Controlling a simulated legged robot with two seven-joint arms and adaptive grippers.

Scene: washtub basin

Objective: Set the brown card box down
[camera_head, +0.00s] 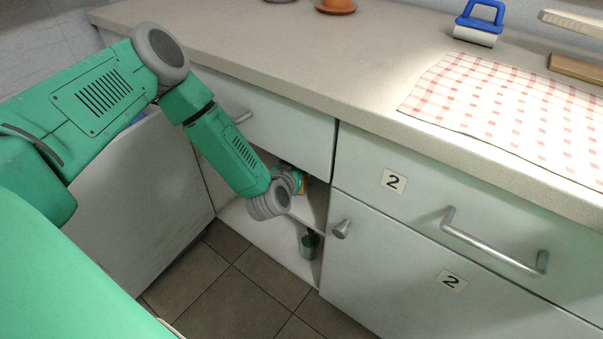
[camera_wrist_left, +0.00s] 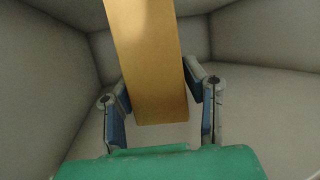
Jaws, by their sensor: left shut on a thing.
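In the left wrist view a brown card box (camera_wrist_left: 150,70) stands between the two fingers of my left gripper (camera_wrist_left: 160,95). The gripper is shut on it. Pale cupboard walls surround the box in that view. I cannot tell whether the box touches a surface. In the head view my left arm reaches into the open cupboard (camera_head: 265,233) under the counter. My right gripper is in neither view.
The open cupboard door (camera_head: 150,195) stands at the left, below my arm. A dark green object (camera_head: 309,243) stands low in the cupboard. A closed drawer (camera_head: 290,125) is above the opening. The counter (camera_head: 330,60) holds a checked cloth (camera_head: 500,110) and a blue-handled tool (camera_head: 480,22).

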